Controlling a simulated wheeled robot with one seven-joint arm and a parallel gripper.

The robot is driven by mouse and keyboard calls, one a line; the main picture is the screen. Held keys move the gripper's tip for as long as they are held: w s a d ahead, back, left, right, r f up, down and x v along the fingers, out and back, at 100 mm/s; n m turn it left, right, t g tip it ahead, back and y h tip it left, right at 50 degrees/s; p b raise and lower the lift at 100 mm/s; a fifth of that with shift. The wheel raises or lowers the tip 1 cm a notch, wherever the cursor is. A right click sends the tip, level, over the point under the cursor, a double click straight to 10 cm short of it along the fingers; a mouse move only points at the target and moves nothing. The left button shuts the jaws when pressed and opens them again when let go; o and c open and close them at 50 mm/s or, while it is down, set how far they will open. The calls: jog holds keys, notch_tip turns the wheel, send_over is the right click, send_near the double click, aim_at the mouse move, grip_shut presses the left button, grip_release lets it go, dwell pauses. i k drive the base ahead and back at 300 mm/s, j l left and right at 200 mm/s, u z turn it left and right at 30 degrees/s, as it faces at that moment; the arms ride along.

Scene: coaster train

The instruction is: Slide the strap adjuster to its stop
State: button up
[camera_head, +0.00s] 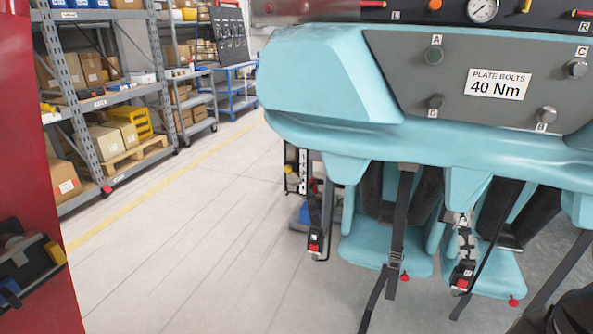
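A dark strap (401,215) hangs in front of the left teal seat (385,250) of the coaster car. A small dark adjuster (396,259) appears to sit on this strap, low down near the seat's front edge. Below it the loose strap ends hang past the seat. A second strap (497,225) hangs at the right seat (497,277); its adjuster is too small to make out. Dark buckles with red parts hang at the left (316,243) and between the seats (463,275). My gripper cannot be made out in this view.
The teal car body (330,85) with a grey bolt panel (450,60) overhangs the seats. Shelves with boxes (100,100) stand at the back left. A red cabinet edge (45,170) is at the far left. The floor (190,220) between is clear.

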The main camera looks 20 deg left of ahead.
aim_at(288, 166)
jog(key=i+l+u, duration=0.1)
jog(key=i, duration=0.55)
jog(key=u, duration=1.65)
